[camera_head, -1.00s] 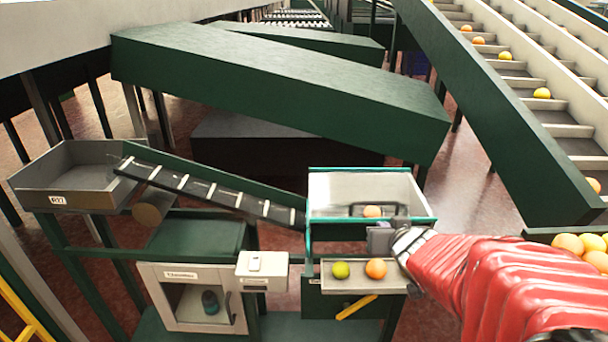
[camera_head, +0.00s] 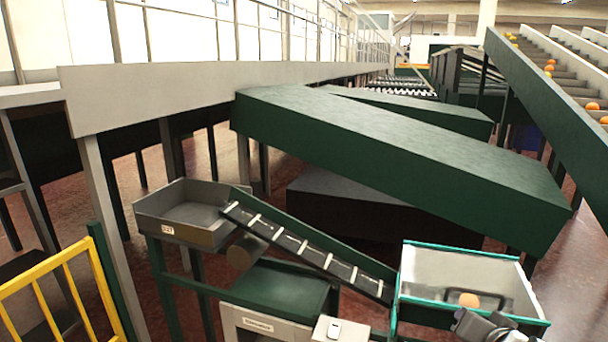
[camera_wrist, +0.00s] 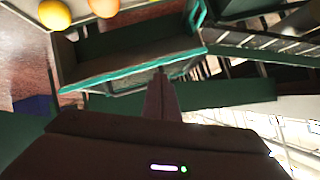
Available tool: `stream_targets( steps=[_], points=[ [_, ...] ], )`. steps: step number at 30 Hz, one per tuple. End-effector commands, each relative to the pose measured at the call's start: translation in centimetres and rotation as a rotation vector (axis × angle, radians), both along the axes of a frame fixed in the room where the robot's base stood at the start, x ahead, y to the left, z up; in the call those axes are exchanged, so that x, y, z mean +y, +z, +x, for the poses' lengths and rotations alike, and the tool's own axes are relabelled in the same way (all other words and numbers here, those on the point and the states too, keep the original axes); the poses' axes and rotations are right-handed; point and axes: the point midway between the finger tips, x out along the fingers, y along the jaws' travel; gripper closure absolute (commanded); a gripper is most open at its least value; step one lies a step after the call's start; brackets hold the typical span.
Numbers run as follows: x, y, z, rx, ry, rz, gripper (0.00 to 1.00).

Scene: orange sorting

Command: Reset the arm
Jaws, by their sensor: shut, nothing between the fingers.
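My gripper (camera_head: 482,325) shows at the bottom right of the head view, at the near side of the teal-rimmed bin (camera_head: 415,258). Most of my arm is cut off below the frame. In the wrist view my gripper's fingers (camera_wrist: 160,82) are together with nothing between them. One orange (camera_head: 469,300) lies in the bin in the head view. In the wrist view a teal-edged bin (camera_wrist: 130,70) lies beyond the fingertips, and a yellow fruit (camera_wrist: 54,14) and an orange fruit (camera_wrist: 103,7) show at the top left.
A sloped conveyor (camera_head: 310,252) runs from a grey tray (camera_head: 180,232) down to the bin. A long green beam (camera_head: 400,155) spans behind it. A yellow railing (camera_head: 60,285) stands at the lower left. A stepped conveyor with several oranges (camera_head: 592,106) rises at the right.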

Motion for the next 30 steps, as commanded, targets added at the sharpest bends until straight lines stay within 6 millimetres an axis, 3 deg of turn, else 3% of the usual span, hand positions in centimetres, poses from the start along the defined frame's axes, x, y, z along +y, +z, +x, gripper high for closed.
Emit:
stream_targets(
  steps=[14, 21, 30],
  points=[
    [9.0, 0.4, -1.7, 0.096, 0.185, 0.232, 1.0],
    [13.3, -0.2, -4.5, 0.23, 0.272, 0.281, 1.0],
    [16.4, -1.3, -9.3, 0.431, 0.326, 0.251, 1.0]
  ],
)
